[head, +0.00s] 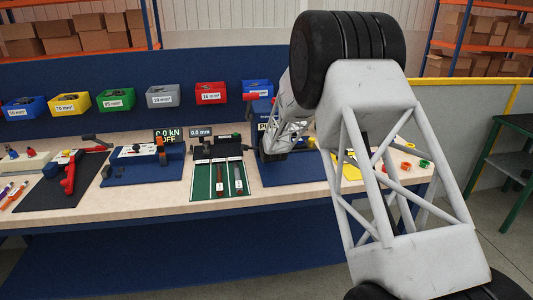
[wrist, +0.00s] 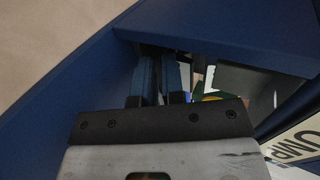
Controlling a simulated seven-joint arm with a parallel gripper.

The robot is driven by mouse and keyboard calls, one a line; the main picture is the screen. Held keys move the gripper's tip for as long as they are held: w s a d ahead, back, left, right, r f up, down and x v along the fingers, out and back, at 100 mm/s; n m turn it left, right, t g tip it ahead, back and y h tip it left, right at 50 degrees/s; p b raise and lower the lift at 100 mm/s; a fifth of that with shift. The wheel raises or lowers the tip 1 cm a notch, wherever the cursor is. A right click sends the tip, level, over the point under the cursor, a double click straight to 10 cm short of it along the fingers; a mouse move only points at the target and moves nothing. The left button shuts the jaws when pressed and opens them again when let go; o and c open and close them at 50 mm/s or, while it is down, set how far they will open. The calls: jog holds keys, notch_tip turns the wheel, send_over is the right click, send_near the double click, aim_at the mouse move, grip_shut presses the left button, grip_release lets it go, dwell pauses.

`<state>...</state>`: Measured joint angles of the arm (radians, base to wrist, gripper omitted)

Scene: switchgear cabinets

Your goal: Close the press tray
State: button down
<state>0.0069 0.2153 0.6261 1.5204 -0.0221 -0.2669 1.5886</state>
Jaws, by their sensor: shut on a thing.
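The blue press (head: 264,112) stands on the right part of the bench in the head view, largely hidden behind my arm. In the wrist view its blue frame (wrist: 220,38) surrounds the fingertips, and part of a white label (wrist: 297,142) shows at lower right. My gripper (wrist: 158,62) reaches in under the blue frame, its two fingers close together. It is shut on what appears to be the press tray's edge or handle; the grasped part is hardly visible between the fingers. The tray itself cannot be made out clearly, so how far open it is cannot be told.
Left of the press, a green board (head: 219,181) and a blue fixture (head: 143,167) lie on the bench (head: 185,208). Coloured bins (head: 211,93) hang on the blue back panel. Small coloured rings (head: 408,147) lie at the right end. A green stand (head: 505,160) is farther right.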

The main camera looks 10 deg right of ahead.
jog(key=shift+f, duration=0.25)
jog(key=shift+s, duration=0.1)
jog(key=shift+s+r, duration=0.1)
jog(key=shift+s, duration=0.5)
jog(key=v, duration=0.9)
jog(key=shift+s+f, duration=0.3)
jog(key=shift+f, duration=0.05)
jog(key=shift+v, duration=1.6)
